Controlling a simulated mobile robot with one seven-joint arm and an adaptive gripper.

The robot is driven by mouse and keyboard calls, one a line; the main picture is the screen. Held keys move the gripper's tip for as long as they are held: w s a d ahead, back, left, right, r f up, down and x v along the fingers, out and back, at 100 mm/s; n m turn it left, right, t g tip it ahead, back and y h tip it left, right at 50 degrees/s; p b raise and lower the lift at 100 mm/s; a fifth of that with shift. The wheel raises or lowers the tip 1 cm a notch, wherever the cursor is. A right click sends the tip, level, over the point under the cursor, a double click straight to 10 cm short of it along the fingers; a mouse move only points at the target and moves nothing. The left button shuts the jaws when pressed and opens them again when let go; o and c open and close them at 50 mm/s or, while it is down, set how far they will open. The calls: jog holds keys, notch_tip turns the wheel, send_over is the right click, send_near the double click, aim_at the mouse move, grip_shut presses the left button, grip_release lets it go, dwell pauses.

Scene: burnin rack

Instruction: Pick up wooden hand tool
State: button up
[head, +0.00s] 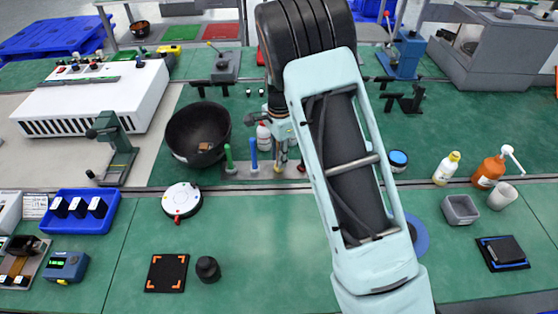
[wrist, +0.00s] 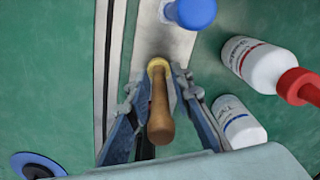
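The wooden hand tool (wrist: 160,110) has a brown handle with a pale yellow collar at its far end. In the wrist view it stands between the two fingers of my gripper (wrist: 157,92), which is open with a finger on each side and gaps showing beside the handle. In the head view the tool (head: 281,162) is small and partly hidden under my gripper (head: 281,140). It stands on a grey strip (head: 240,169) in a row with a green-handled tool (head: 228,156), a blue-handled tool (head: 253,153) and a red one (head: 301,166).
The blue handle (wrist: 192,10) stands close by in the wrist view. A white bottle with a red cap (wrist: 255,62) and a white bottle with a blue band (wrist: 237,122) are right of my gripper. A black bowl (head: 198,133) is to the left. The front green mat is partly clear.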

grip_shut()
jog(key=shift+r, duration=0.15)
jog(key=shift+r, duration=0.25)
notch_tip(320, 180, up, 2)
jog(key=shift+r, duration=0.1)
jog(key=s+d+r+b, duration=0.1)
jog(key=s+d+r, duration=0.7)
jog(key=s+r, duration=0.2)
jog(key=shift+s+b, duration=0.4)
jog(key=shift+s, duration=0.4)
